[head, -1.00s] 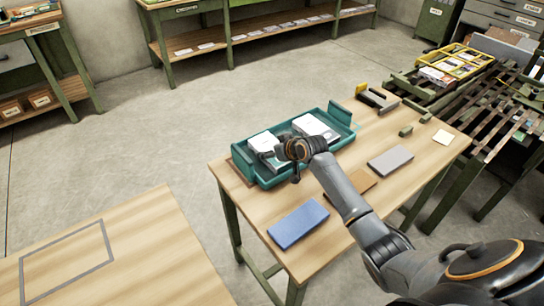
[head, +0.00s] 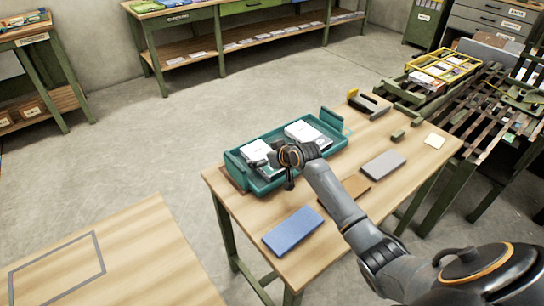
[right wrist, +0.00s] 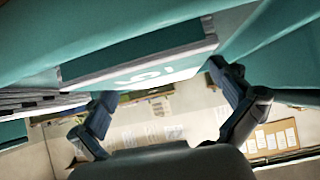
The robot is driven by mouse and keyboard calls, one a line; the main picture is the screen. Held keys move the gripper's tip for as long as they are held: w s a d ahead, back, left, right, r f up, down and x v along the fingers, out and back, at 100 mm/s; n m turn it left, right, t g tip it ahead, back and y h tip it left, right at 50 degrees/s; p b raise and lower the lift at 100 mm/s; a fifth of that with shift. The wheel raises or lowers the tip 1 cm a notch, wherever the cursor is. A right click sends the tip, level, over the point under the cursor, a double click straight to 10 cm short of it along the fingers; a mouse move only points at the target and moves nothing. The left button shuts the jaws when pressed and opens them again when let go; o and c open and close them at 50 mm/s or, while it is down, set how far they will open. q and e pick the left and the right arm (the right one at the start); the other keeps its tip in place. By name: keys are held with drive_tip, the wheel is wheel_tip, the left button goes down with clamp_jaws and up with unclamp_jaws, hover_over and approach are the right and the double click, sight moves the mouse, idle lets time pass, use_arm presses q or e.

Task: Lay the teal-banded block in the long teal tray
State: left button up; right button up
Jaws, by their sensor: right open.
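The long teal tray (head: 237,168) stands at the far left part of the wooden table. Two white-topped blocks lie in it, one near the middle (head: 305,132) and one at the left (head: 257,150), partly hidden by my right gripper (head: 281,171). In the right wrist view, a block with a teal face and white lettering (right wrist: 150,68) lies close ahead between teal walls. My right gripper is open there (right wrist: 161,86), its fingers spread on either side and not closed on the block. My left gripper is not in view.
A blue block (head: 293,231), a grey block (head: 383,165) and a brown flat piece (head: 356,188), partly under my arm, lie on the table. A slatted conveyor with a yellow crate (head: 443,63) stands behind right.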

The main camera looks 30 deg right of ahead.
drive_tip(key=p+v, duration=0.1)
drive_tip(key=v, duration=1.1)
drive_tip(key=shift+f, duration=0.1)
